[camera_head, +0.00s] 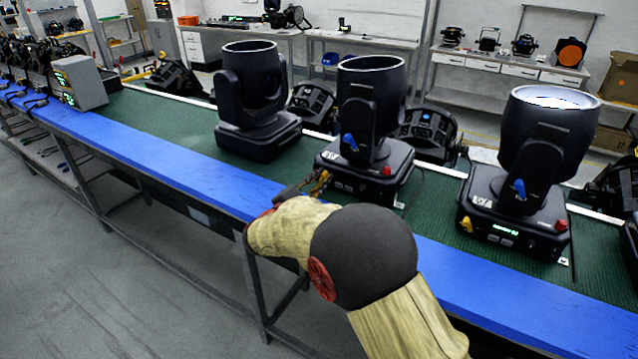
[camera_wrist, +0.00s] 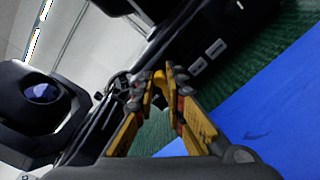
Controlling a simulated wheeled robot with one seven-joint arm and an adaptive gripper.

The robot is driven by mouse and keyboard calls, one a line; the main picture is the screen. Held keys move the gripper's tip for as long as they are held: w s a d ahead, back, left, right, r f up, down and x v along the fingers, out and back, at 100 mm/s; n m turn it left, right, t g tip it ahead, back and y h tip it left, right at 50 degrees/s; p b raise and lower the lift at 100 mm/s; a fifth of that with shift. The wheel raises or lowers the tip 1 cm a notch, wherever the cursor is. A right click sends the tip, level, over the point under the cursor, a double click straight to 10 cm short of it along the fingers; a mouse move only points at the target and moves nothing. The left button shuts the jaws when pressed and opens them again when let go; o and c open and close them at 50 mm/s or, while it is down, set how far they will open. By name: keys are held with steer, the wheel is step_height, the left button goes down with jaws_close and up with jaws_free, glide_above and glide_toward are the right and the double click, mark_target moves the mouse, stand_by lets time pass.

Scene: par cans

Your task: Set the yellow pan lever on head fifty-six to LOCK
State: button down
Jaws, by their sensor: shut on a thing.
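A black moving-head light (camera_head: 369,120), the middle of three on the bench, has a blue lever (camera_head: 350,142) on its yoke and a red knob (camera_head: 387,171) at its base's front right. I cannot read its number. My gripper (camera_head: 322,182) reaches the front left corner of this base. In the wrist view, the yellow fingers (camera_wrist: 168,82) are closed around a small yellow lever (camera_wrist: 159,90) at the base's edge. The fingers hide most of the lever, and its LOCK marking cannot be seen.
A similar head (camera_head: 252,100) stands to the left and another (camera_head: 530,160) to the right, with its own yellow lever (camera_head: 467,225). The green mat (camera_head: 160,120) has a clear blue front strip (camera_head: 170,165). More lights stand behind.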

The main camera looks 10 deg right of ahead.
steer(key=shift+s+f+m, duration=0.1)
steer(key=shift+f+m, duration=0.1)
steer(key=shift+m, duration=0.1)
steer(key=c, duration=1.9)
jaws_free()
steer(key=shift+r, duration=0.1)
steer(key=shift+o, duration=0.4)
steer(key=v, duration=1.1)
steer(key=shift+s+a, duration=0.25)
steer(key=shift+s, duration=0.1)
